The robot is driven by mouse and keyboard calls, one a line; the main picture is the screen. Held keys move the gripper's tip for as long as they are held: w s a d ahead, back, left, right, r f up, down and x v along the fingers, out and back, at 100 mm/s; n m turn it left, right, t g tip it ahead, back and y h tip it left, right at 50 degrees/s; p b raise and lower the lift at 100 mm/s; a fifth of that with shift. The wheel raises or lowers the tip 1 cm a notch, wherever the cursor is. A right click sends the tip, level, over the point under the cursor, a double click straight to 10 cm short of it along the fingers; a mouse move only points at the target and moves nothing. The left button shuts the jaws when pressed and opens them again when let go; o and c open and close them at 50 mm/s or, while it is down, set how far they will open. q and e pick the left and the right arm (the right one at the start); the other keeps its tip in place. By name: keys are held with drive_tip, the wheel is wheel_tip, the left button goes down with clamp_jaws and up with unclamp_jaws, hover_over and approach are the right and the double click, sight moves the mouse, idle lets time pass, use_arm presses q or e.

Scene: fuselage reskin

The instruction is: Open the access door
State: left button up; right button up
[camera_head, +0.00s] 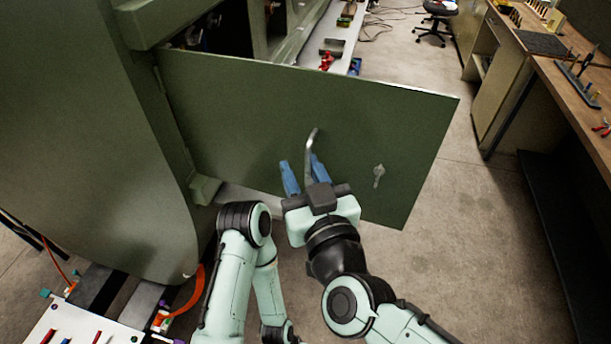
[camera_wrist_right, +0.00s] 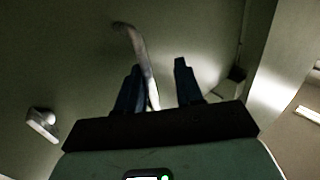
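The green access door (camera_head: 270,110) stands swung out from the fuselage, hinged at its left edge. A silver bent handle (camera_head: 311,143) sits near the door's middle, and a small silver latch (camera_head: 378,175) sits to its right. My right gripper (camera_head: 303,174) is at the handle with its blue fingers apart. In the right wrist view the handle (camera_wrist_right: 140,58) runs down between the spread fingers (camera_wrist_right: 158,80), closer to the left finger; I cannot tell if it touches. The latch also shows in the wrist view (camera_wrist_right: 42,124). My left gripper is out of view.
The green fuselage skin (camera_head: 80,130) fills the left, with an open bay behind the door. A wooden workbench (camera_head: 570,90) lines the right, and an office chair (camera_head: 437,20) stands at the back. A tool tray (camera_head: 85,328) is at lower left. The floor right of the door is clear.

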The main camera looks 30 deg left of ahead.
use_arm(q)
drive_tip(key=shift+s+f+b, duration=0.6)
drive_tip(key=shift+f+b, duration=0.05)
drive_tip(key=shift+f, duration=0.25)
use_arm(e)
drive_tip(key=v, duration=1.3)
drive_tip(key=shift+s+d, duration=0.1)
drive_tip(key=w+d+f+m+g+h, duration=0.1)
drive_tip(key=w+d+f+m+h, duration=0.15)
drive_tip(key=w+f, duration=0.7)
drive_tip(key=w+d+f+m+g+h, duration=0.2)
drive_tip(key=w+f+h, duration=0.2)
drive_tip(key=f, duration=1.1)
drive_tip(key=d+f+m+g+h, duration=0.15)
drive_tip(key=d+f, duration=0.25)
drive_tip(key=f, duration=0.5)
drive_tip(key=d+f+m+g+h, duration=0.1)
drive_tip(key=d+f+m, duration=0.15)
drive_tip(key=f, duration=0.55)
drive_tip(key=s+d+f+m+g, duration=0.2)
drive_tip(key=s+d+f, duration=0.3)
drive_tip(key=s+f, duration=0.5)
drive_tip(key=s+d+f+m+g+h, duration=0.1)
drive_tip(key=s+d+f+m+g, duration=0.2)
drive_tip(key=s+f, duration=0.8)
drive_tip(key=d+f+g, duration=0.1)
drive_tip(key=d+g, duration=0.1)
drive_tip(key=d, duration=0.1)
drive_tip(key=shift+f, duration=0.25)
